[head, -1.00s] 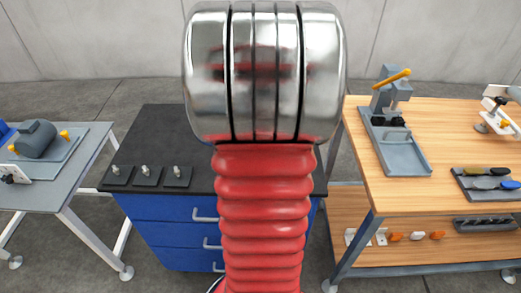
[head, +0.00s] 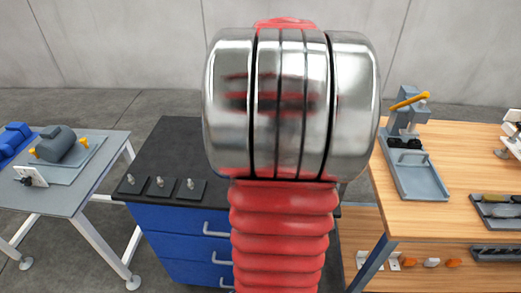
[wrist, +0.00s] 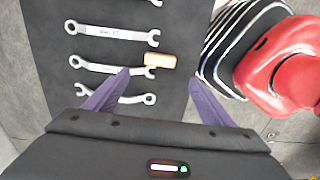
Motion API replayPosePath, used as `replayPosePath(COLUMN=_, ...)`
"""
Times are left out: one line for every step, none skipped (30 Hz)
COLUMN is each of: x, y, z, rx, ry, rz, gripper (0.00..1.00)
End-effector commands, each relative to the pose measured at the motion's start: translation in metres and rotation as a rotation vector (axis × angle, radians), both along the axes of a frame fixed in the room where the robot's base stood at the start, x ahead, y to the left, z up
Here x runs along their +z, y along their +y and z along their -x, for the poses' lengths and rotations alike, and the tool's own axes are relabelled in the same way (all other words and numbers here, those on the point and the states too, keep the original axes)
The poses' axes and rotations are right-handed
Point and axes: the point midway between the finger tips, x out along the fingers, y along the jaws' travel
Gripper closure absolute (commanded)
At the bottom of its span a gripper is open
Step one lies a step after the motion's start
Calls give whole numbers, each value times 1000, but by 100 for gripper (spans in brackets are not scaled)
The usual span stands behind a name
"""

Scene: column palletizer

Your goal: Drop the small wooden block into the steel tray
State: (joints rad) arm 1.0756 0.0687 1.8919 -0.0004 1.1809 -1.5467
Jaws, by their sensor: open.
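The small wooden block (wrist: 159,60) is a light tan piece lying at the end of a wrench on a dark top in the wrist view. My gripper (wrist: 159,75) is open, with its purple fingers spread apart. The block shows between and just beyond the fingertips, with nothing held; its height gap to the fingers is hard to tell. In the head view, a shallow grey tray (head: 420,183) lies on the wooden table at the right, in front of a lever device; I cannot tell for sure that it is the steel tray. My arm hides the middle of that view.
Several wrenches (wrist: 110,66) lie beside the block. A black-topped blue drawer cabinet (head: 165,150) carries small knobbed plates (head: 160,187). A lever press (head: 408,110) with an orange handle stands by the grey tray. A grey table (head: 65,195) with a motor-like device is at the left.

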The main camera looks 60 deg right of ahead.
Motion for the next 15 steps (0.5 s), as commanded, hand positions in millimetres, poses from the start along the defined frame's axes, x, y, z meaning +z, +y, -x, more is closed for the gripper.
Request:
replayPosePath(x=0, y=0, z=0, rx=0, ry=0, rz=0, gripper=24)
replayPosePath(x=0, y=0, z=0, rx=0, ry=0, rz=0, gripper=24)
replayPosePath(x=0, y=0, z=0, rx=0, ry=0, rz=0, gripper=24)
replayPosePath(x=0, y=0, z=0, rx=0, ry=0, rz=0, gripper=24)
replayPosePath(x=0, y=0, z=0, rx=0, ry=0, rz=0, gripper=24)
replayPosePath(x=0, y=0, z=0, rx=0, ry=0, rz=0, gripper=24)
replayPosePath(x=0, y=1, z=0, rx=0, ry=0, rz=1, gripper=24)
replayPosePath(x=0, y=1, z=-1, rx=-1, ry=0, rz=1, gripper=24)
replayPosePath(x=1, y=3, z=-3, rx=-2, ry=-1, rz=3, gripper=24)
replayPosePath(x=2, y=5, z=-4, rx=-4, ry=-3, rz=5, gripper=24)
replayPosePath(x=3, y=8, z=-7, rx=-5, ry=-4, rz=8, gripper=24)
replayPosePath(x=4, y=12, z=-10, rx=-9, ry=-7, rz=12, gripper=24)
replayPosePath(x=6, y=16, z=-14, rx=-13, ry=-11, rz=17, gripper=24)
replayPosePath(x=7, y=21, z=-18, rx=-17, ry=-13, rz=21, gripper=24)
replayPosePath(x=10, y=28, z=-23, rx=-24, ry=-19, rz=29, gripper=24)
